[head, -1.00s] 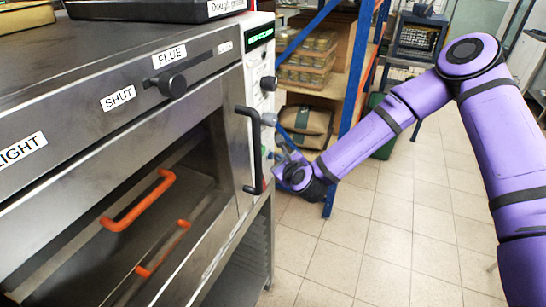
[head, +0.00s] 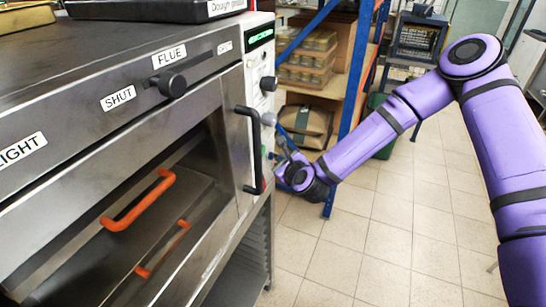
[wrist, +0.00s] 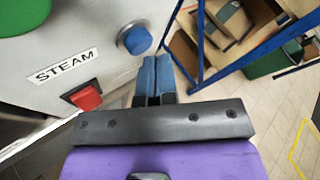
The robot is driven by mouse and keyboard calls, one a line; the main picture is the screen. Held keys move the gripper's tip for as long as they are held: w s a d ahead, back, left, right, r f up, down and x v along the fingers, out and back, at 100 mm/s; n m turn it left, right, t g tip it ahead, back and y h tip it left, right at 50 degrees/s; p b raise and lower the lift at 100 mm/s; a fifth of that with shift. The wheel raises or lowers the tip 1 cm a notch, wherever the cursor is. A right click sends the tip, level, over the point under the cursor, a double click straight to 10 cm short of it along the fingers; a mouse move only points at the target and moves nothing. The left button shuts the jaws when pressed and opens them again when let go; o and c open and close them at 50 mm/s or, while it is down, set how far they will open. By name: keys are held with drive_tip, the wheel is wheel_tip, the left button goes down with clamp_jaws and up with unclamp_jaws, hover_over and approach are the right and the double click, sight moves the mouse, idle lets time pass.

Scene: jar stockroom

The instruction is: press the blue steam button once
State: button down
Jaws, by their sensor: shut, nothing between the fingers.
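The blue steam button (wrist: 136,39) is a round blue cap in a grey collar on the oven's light control panel (wrist: 85,45), next to a STEAM label (wrist: 66,65) in the wrist view. My gripper (wrist: 155,62) is shut and empty. Its blue fingertips appear just to the lower right of the button in the picture; I cannot tell whether they touch it.
A red switch (wrist: 86,96) sits below the STEAM label, and a green button (wrist: 22,14) is at the upper left. The black oven door handle (head: 252,150) stands out near my gripper. Blue-framed shelves (head: 345,100) stand behind; the tiled floor (head: 400,230) at right is clear.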

drive_tip(key=shift+s+d, duration=0.15)
drive_tip(key=shift+d, duration=0.25)
drive_tip(key=shift+d, duration=0.15)
drive_tip(key=d, duration=0.1)
drive_tip(key=s+d, duration=0.1)
drive_tip(key=d, duration=0.2)
drive_tip(key=shift+s+d, duration=0.2)
drive_tip(key=shift+s, duration=0.15)
drive_tip(key=shift+r, duration=0.1)
idle(0.6)
